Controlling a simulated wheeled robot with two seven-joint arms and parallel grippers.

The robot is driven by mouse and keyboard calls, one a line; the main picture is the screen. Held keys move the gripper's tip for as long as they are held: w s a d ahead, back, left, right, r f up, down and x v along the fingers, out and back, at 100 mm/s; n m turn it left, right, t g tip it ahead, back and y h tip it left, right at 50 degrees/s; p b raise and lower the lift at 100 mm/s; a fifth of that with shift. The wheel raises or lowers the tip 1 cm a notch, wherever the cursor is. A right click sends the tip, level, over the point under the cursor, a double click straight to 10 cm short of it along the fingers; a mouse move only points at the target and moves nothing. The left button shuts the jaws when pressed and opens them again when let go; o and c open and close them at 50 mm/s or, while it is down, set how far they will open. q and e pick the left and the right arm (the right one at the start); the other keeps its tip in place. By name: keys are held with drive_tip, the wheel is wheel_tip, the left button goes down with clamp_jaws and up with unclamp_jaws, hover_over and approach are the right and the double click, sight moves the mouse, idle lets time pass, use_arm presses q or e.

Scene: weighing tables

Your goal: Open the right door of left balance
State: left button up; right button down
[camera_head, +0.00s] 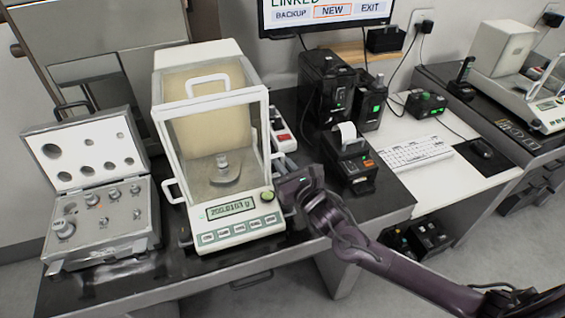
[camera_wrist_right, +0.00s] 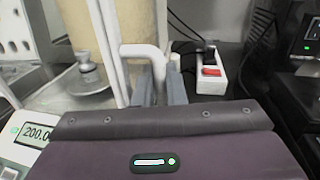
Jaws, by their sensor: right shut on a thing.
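The left balance (camera_head: 232,232) is a white draft-shield balance with clear walls. A metal weight (camera_head: 222,161) stands on its pan, also seen in the right wrist view (camera_wrist_right: 86,70). Its display (camera_head: 230,208) reads about 200.01 g. The right door's white handle (camera_wrist_right: 143,50) sticks out from the side of the shield. My right gripper (camera_head: 284,184) is at the balance's right side, its two fingers (camera_wrist_right: 158,88) closed around that handle. Whether the right door is slid back at all I cannot tell. My left gripper is not in view.
An open weight case (camera_head: 100,250) stands left of the balance. A power strip (camera_wrist_right: 210,72) lies right behind my right gripper. A small printer (camera_head: 350,165) and black boxes (camera_head: 327,90) stand to the right. Farther right are a keyboard (camera_head: 415,152) and a second balance (camera_head: 545,110).

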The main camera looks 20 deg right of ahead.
drive_tip(key=shift+d+b+x, duration=0.2)
drive_tip(key=shift+b+x, duration=0.25)
drive_tip(key=shift+x, duration=0.5)
drive_tip(key=shift+d+b+x, duration=0.2)
drive_tip(key=shift+b+x, duration=0.2)
drive_tip(key=shift+x, duration=0.55)
drive_tip(key=c, duration=1.6)
unclamp_jaws()
drive_tip(key=shift+c, duration=0.2)
drive_tip(key=b+v, duration=0.1)
drive_tip(key=v, duration=0.6)
drive_tip(key=shift+s, duration=0.4)
drive_tip(key=shift+d, duration=0.1)
